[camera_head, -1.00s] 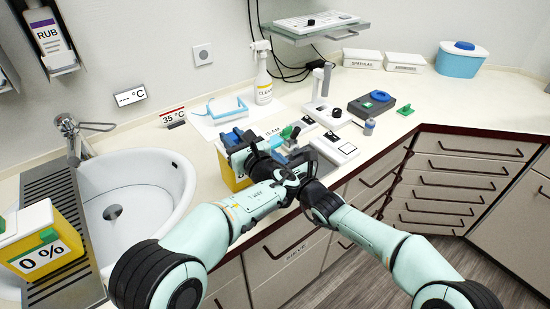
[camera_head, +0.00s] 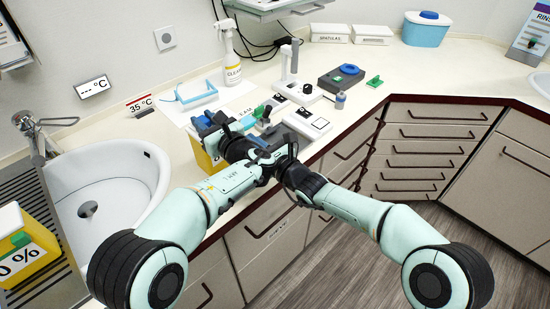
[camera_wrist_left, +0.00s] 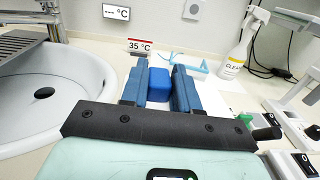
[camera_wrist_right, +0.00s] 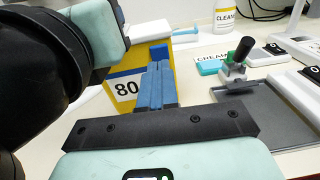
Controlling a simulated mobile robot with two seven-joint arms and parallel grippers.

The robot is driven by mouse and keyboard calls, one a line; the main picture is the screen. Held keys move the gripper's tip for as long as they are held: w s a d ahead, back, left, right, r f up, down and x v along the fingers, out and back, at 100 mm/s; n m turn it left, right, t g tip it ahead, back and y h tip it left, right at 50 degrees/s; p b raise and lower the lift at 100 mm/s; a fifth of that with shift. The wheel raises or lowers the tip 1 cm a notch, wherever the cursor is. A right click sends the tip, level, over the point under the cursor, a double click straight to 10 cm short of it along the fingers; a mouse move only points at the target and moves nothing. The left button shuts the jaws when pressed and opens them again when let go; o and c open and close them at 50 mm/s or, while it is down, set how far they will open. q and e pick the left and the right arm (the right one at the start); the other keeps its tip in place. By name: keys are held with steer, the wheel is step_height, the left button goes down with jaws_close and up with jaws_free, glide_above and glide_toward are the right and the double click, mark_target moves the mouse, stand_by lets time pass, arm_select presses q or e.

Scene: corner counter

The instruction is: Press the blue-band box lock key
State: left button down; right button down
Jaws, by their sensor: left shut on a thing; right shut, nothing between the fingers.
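A yellow box (camera_wrist_right: 132,62) with a white "80" label stands on the counter; it shows in the head view (camera_head: 202,158) mostly hidden behind my arms. My left gripper (camera_wrist_left: 160,68) is shut on a blue block (camera_wrist_left: 158,86), which sits between its blue fingers. Whether this block is the box's lock key I cannot tell. My right gripper (camera_wrist_right: 158,68) is shut and empty, its fingertips in front of the box beside the "80" label. In the head view both grippers are close together and overlap.
A second yellow box (camera_head: 30,262) with a "0 %" label stands by the sink (camera_head: 105,190). Counter space is free further right.

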arm_select(q)
steer(key=shift+a, duration=0.2)
arm_select(e)
steer(key=v, duration=0.9)
steer(key=shift+d, duration=0.25)
steer(key=shift+s, duration=0.15)
arm_select(q)
steer(key=c, duration=0.8)
jaws_free()
